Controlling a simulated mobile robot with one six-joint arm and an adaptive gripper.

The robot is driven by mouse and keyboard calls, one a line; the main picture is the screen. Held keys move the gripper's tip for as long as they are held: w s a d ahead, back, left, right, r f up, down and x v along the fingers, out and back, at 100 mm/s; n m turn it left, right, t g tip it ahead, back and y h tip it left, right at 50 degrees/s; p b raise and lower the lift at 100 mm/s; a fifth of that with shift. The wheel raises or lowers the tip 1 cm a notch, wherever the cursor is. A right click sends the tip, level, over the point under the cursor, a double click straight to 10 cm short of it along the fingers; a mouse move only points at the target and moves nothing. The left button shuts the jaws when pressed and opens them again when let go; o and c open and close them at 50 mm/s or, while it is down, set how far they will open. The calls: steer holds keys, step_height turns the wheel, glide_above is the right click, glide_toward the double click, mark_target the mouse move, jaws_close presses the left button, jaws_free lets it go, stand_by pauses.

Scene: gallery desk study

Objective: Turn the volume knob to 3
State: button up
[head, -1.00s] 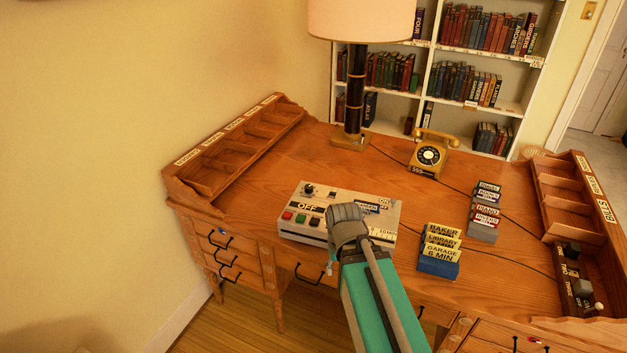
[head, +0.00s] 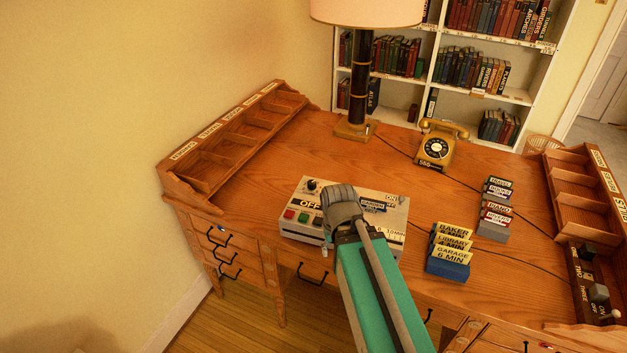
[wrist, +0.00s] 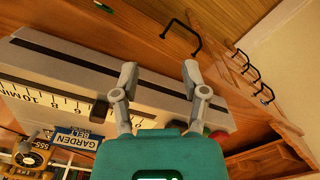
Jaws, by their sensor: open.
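A pale control box (head: 290,231) lies near the desk's front edge. A small black knob (head: 312,185) stands at its back left corner; its markings are too small to read, so its setting cannot be told. My gripper (wrist: 160,72) is open and empty, its two fingers apart over the box's front edge in the wrist view. The black knob cannot be made out there.
Green (head: 289,215) and red (head: 303,218) buttons sit left of my wrist on the box. A blue card holder (head: 447,269) stands close to its right. The lamp (head: 361,80) and telephone (head: 435,148) are behind. The desk top left of the box is clear.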

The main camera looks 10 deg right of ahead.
steer(key=shift+o, duration=0.3)
steer(key=shift+a, duration=0.15)
steer(key=shift+o, duration=1.2)
steer(key=shift+w, duration=0.1)
step_height(320, 180, up, 14)
steer(key=m+p, duration=0.6)
steer(key=p, duration=0.8)
glide_above(312, 182)
steer(key=shift+w, duration=0.1)
steer(key=shift+f, duration=0.2)
step_height(312, 182, down, 14)
steer(key=b, duration=1.4)
steer(key=shift+r, duration=0.25)
